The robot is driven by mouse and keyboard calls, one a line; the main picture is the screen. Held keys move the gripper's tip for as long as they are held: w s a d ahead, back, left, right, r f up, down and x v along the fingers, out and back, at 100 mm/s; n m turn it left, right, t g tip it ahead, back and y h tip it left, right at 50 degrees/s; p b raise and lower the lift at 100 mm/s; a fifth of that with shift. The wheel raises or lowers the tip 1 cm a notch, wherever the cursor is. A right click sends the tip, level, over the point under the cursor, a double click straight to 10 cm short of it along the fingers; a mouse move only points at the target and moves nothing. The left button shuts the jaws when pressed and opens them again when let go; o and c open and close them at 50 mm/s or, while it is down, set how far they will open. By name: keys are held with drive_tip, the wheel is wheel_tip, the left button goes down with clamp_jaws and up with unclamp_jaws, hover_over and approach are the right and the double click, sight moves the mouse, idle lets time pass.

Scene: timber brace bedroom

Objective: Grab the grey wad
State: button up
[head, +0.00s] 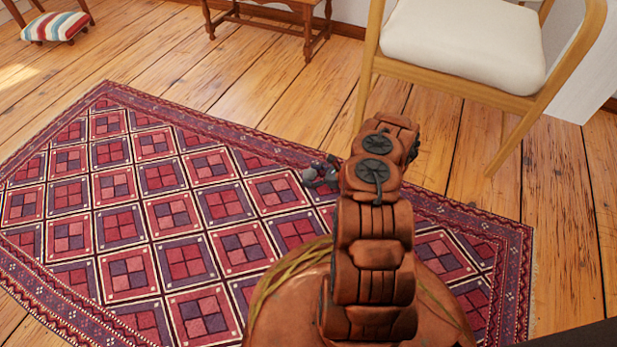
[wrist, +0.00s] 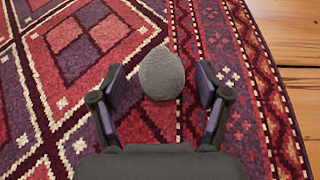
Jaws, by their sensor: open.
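The grey wad (wrist: 161,73) is a rounded, rough-looking lump over the patterned rug in the wrist view. My gripper (wrist: 162,80) is open, with one dark finger on each side of the wad. Rug shows between the wad and each finger, so neither finger appears to touch it. The wad sits level with the fingertips in the picture; its exact height against them cannot be told. In the head view my arm hides much of this spot, and only a small grey patch shows left of the arm, too small to make out clearly.
The red and purple rug (head: 130,230) lies on a plank floor (head: 270,90). A wooden chair with a white seat (head: 465,45) stands behind my arm on the right. A striped footstool (head: 56,26) and a wooden table (head: 265,12) are at the back. The rug's left side is clear.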

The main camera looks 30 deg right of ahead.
drive_tip(key=c, duration=1)
drive_tip(key=shift+c, duration=0.2)
